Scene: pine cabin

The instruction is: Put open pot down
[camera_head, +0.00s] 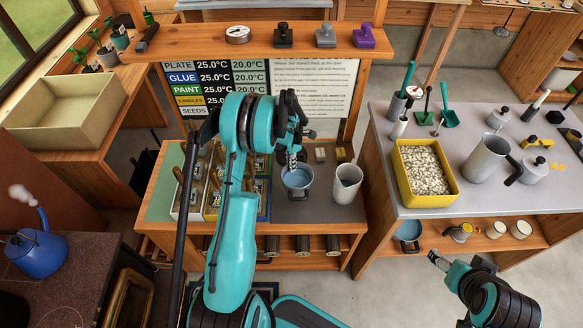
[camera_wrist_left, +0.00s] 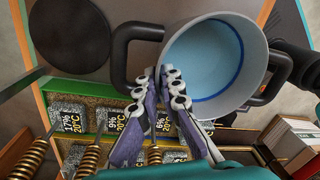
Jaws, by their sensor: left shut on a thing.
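The open pot (camera_head: 298,178) is grey with a pale blue inside and a darker blue ring. In the left wrist view the pot (camera_wrist_left: 215,60) shows two black handles and no lid. My left gripper (camera_head: 293,162) is shut on the pot at its near wall, as its fingers (camera_wrist_left: 168,82) in the left wrist view show. The pot is over the dark right part of the low bench (camera_head: 318,211); I cannot tell whether its base touches. My right gripper (camera_head: 440,262) is far off at the lower right, empty, its fingers too small to read.
A grey-white pitcher (camera_head: 346,183) stands close right of the pot. Compartments with labels and coiled handles (camera_wrist_left: 90,158) lie to its left. A black round disc (camera_wrist_left: 68,38) shows beside the pot in the wrist view. A yellow bin of pale pieces (camera_head: 424,170) sits on the right-hand table.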

